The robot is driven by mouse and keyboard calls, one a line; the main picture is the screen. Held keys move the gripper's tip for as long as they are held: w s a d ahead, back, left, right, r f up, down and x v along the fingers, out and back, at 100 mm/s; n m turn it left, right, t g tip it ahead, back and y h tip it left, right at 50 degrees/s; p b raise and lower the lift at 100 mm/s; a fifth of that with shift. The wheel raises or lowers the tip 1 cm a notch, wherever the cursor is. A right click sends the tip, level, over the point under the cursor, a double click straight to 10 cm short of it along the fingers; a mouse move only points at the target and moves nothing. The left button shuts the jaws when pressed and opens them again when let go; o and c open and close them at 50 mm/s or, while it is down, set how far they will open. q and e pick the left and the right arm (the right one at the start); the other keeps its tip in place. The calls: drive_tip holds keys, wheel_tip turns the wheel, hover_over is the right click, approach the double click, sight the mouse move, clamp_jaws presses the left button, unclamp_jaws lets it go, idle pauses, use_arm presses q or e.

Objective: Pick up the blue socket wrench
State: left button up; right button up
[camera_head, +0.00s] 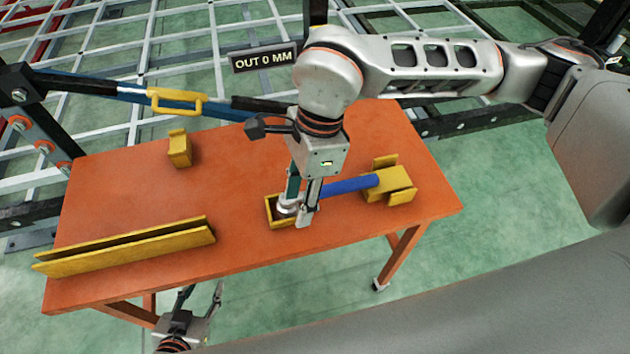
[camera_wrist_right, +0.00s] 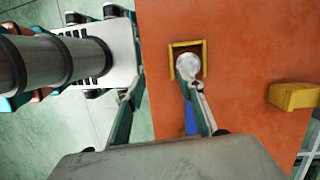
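The socket wrench lies across two yellow holders on the orange table. Its blue handle (camera_head: 348,187) rests at the right holder (camera_head: 401,196). Its round silver head (camera_wrist_right: 188,65) sits in the small yellow box (camera_wrist_right: 172,62). My right gripper (camera_head: 297,216) points down over the wrench close to the head, with one finger on each side. It appears open; the fingers partly hide the wrench neck in the head view. The blue handle also shows in the right wrist view (camera_wrist_right: 190,120). My left gripper (camera_head: 198,292) is empty and open below the table's front edge.
A long yellow channel (camera_head: 125,250) lies at the table's front left. A yellow block (camera_head: 179,150) stands at the back left. A blue-black bar with a yellow handle (camera_head: 176,101) runs behind the table (camera_head: 225,170), beside an "OUT 0 MM" sign (camera_head: 262,58). The table's left middle is clear.

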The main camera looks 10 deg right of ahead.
sight(328, 188)
drive_tip(key=w+d+h, duration=0.1)
drive_tip(key=d, duration=0.1)
drive_tip(key=w+d+t, duration=0.1)
drive_tip(key=w+d, duration=0.1)
drive_tip(key=w+d+m+h, duration=0.1)
drive_tip(key=d, duration=0.1)
drive_tip(key=shift+w+d+r+h, duration=0.15)
drive_tip(key=shift+w+r+h, duration=0.05)
drive_tip(key=shift+w+h, duration=0.15)
drive_tip(key=shift+d+f, duration=0.15)
drive_tip(key=shift+f, duration=0.2)
drive_tip(key=shift+w+d+f, duration=0.1)
drive_tip(key=shift+f, duration=1.65)
drive_tip(key=shift+w+d+f, duration=0.1)
drive_tip(key=shift+f, duration=1.6)
clamp_jaws()
